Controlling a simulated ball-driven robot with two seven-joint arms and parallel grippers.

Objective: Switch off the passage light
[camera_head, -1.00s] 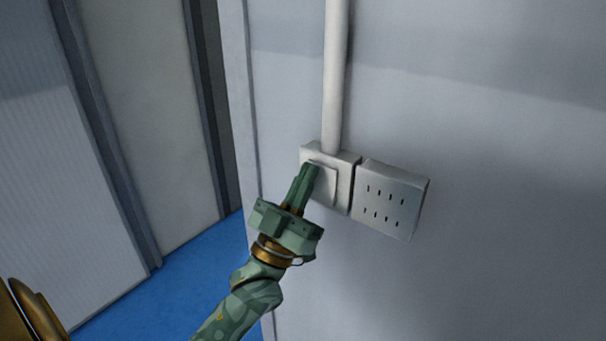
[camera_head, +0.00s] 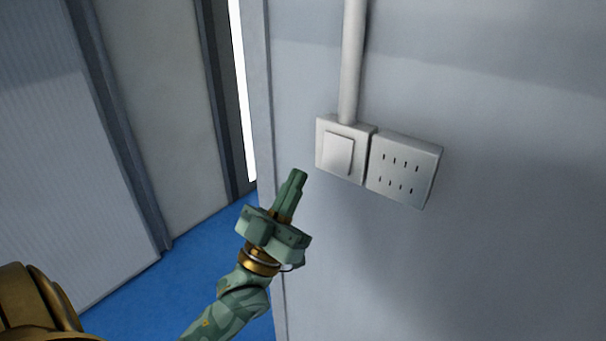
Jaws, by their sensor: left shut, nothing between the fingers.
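The light switch (camera_head: 338,154) is a pale square box with one broad rocker plate, fixed to the grey wall at the foot of a white vertical conduit. My left gripper (camera_head: 296,176) is shut and empty, its fingertips below and to the left of the switch. A gap shows between the fingertips and the switch in the picture. The whole rocker is in view and nothing covers it. I cannot tell the rocker's tilt for sure. No lamp is in view. My right gripper is not in view.
A socket plate (camera_head: 404,171) with rows of slots adjoins the switch on the right. The white conduit (camera_head: 352,60) runs up from the switch. The wall's edge (camera_head: 262,120) is to the left, with blue floor (camera_head: 215,255) and panels (camera_head: 165,100) beyond. The wall below the switch is clear.

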